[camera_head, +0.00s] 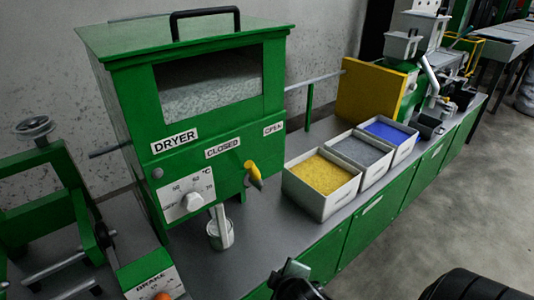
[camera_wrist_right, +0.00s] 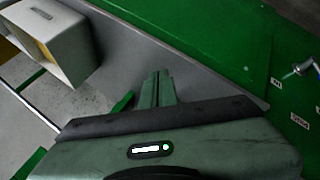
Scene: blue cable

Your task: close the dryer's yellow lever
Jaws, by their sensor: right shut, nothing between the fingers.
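The green dryer (camera_head: 195,100) stands on the bench in the head view. Its yellow lever (camera_head: 254,174) is on the lower right of the front, its end pointing down and outward. The CLOSED label (camera_head: 222,148) is up and left of the lever, and the OPEN label (camera_head: 273,128) is up and right. My right gripper (camera_head: 290,268) is at the bottom of the head view, in front of the bench and apart from the lever. In the right wrist view its fingers (camera_wrist_right: 157,88) are together and empty. My left gripper is not in view.
A metal cup (camera_head: 220,236) stands under the dryer's spout. Bins of yellow (camera_head: 320,176), grey (camera_head: 360,150) and blue (camera_head: 390,131) granules stand right of the lever. A green machine with a BRAKE label (camera_head: 150,276) is at left. Floor at right is clear.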

